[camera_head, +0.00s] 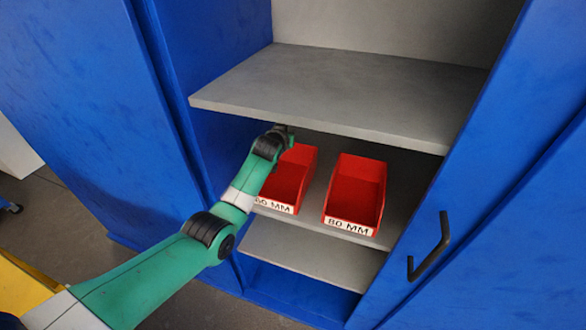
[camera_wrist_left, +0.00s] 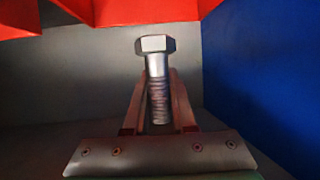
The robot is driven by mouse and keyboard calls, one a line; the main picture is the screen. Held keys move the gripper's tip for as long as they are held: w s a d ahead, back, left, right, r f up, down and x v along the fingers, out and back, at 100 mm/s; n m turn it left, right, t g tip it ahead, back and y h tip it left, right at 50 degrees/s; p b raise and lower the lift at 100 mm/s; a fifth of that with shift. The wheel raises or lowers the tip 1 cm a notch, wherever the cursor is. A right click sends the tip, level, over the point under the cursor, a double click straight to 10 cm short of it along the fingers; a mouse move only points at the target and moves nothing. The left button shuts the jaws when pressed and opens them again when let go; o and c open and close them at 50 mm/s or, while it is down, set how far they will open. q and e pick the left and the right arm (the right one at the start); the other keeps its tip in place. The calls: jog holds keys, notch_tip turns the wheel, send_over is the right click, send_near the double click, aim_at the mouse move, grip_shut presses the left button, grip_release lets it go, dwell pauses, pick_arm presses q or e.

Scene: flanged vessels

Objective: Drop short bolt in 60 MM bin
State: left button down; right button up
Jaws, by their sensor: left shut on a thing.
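My left gripper (camera_head: 284,133) reaches into the blue cabinet, at the back left of the shelf with the red bins. The left wrist view shows it (camera_wrist_left: 158,108) shut on a bolt (camera_wrist_left: 156,72) with a silver hex head and a threaded shank. The head points away from the wrist. The 60 MM bin (camera_head: 300,165) is a red open bin on the left. My arm covers part of it and the first digit of its label. In the head view the bolt is hidden. My right gripper is not in view.
A second red bin labelled 80 MM (camera_head: 352,190) stands to the right. A grey shelf (camera_head: 340,90) hangs above the bins. The cabinet's blue left side (camera_head: 225,125) is close to my arm. An open door with a black handle (camera_head: 430,247) is at the right.

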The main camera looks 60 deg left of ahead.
pick_arm(q)
notch_tip(320, 180, down, 6)
jog(key=b, duration=0.5)
jog(key=shift+s+d+f, duration=0.15)
jog(key=shift+s+d, duration=0.05)
jog(key=shift+d, duration=0.1)
jog(key=c, duration=0.7)
grip_release()
jog(key=shift+o, duration=0.2)
